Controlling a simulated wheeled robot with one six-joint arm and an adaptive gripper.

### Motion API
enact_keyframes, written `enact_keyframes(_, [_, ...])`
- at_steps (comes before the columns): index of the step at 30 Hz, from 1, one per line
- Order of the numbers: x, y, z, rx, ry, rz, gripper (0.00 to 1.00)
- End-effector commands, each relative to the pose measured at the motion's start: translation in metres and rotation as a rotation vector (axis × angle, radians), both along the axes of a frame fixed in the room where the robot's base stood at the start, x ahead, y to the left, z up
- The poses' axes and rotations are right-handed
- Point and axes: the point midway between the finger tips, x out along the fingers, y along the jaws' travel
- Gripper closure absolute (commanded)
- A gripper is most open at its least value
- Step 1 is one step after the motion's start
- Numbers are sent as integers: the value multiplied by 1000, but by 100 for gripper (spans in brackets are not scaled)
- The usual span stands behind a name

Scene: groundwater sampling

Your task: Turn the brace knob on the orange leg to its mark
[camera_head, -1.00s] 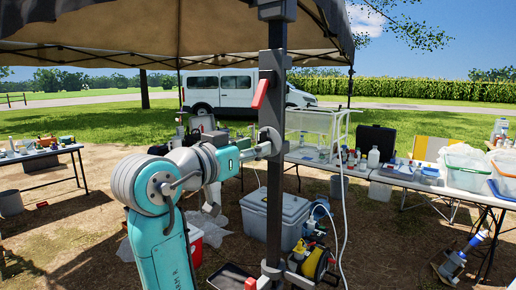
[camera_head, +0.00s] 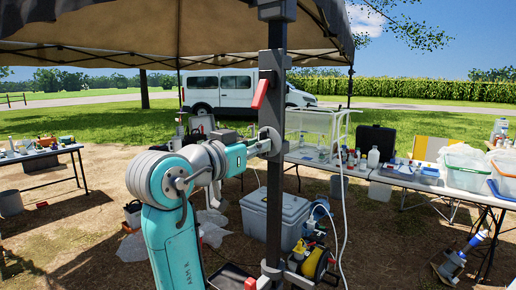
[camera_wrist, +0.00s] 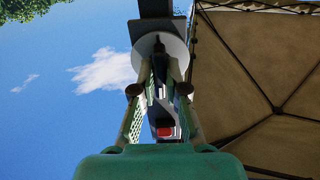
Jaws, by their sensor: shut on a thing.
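A dark grey upright leg (camera_head: 273,200) stands in front of me in the head view. A grey round plate (camera_head: 272,137) is on it at mid height; in the wrist view a pale disc (camera_wrist: 146,45) shows. My gripper (camera_head: 262,147) reaches it from the left. In the wrist view my gripper (camera_wrist: 159,88) is shut on the dark knob (camera_wrist: 158,50) in front of the disc. The fingers hide most of the knob. I cannot make out a mark or an orange colour on the leg.
A red lever (camera_head: 260,94) juts from the leg above my gripper. A grey cooler (camera_head: 275,215) and a yellow reel (camera_head: 314,263) stand behind and beside the leg's foot. Tables with bins (camera_head: 467,180) stand at the right. The canopy (camera_head: 170,35) hangs overhead.

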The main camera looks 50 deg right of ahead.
Motion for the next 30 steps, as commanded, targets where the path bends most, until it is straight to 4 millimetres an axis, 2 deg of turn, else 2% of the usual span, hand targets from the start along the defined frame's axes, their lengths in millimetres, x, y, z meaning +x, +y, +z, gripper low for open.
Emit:
enact_keyframes(5, [0, 0, 0, 5, -142, 0, 100])
enact_keyframes(30, [0, 0, 0, 38, -1112, 1, 100])
